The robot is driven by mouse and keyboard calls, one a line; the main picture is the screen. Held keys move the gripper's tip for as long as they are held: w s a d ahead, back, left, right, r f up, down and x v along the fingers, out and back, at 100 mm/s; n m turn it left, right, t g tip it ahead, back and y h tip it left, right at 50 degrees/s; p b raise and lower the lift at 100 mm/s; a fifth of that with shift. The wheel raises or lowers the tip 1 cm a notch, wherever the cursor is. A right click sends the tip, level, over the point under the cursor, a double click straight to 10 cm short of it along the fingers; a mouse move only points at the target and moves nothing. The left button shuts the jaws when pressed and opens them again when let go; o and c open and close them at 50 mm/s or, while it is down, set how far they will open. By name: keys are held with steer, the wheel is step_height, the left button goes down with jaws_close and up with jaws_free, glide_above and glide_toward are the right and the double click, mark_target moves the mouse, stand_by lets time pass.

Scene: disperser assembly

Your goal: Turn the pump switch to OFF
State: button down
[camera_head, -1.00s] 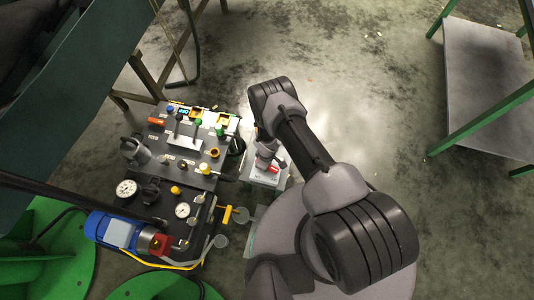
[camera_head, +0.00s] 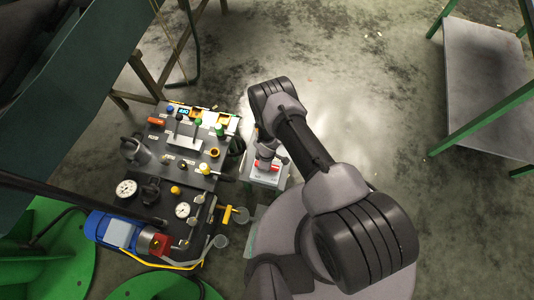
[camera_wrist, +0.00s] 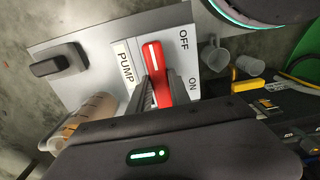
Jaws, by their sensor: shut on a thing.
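The pump switch (camera_wrist: 157,72) is a red handle with a white line on a grey panel, seen in the wrist view. The panel (camera_wrist: 110,35) carries the labels PUMP, OFF and ON. My gripper (camera_wrist: 155,92) is shut on the red handle, with its fingers along the handle's sides. The white line points up the picture, left of the OFF label. In the head view my gripper (camera_head: 267,163) is over the small grey box, and a bit of red of the switch (camera_head: 274,168) shows beside it.
A black control panel (camera_head: 170,170) with gauges, knobs and levers stands left of the switch box. A blue motor (camera_head: 115,232) is at lower left. A black knob (camera_wrist: 60,61) sits on the switch panel. Open floor lies behind and right of my arm.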

steer(key=c, duration=1.2)
jaws_free()
step_height(320, 180, up, 17)
steer(key=p, duration=1.7)
steer(key=shift+r, duration=0.15)
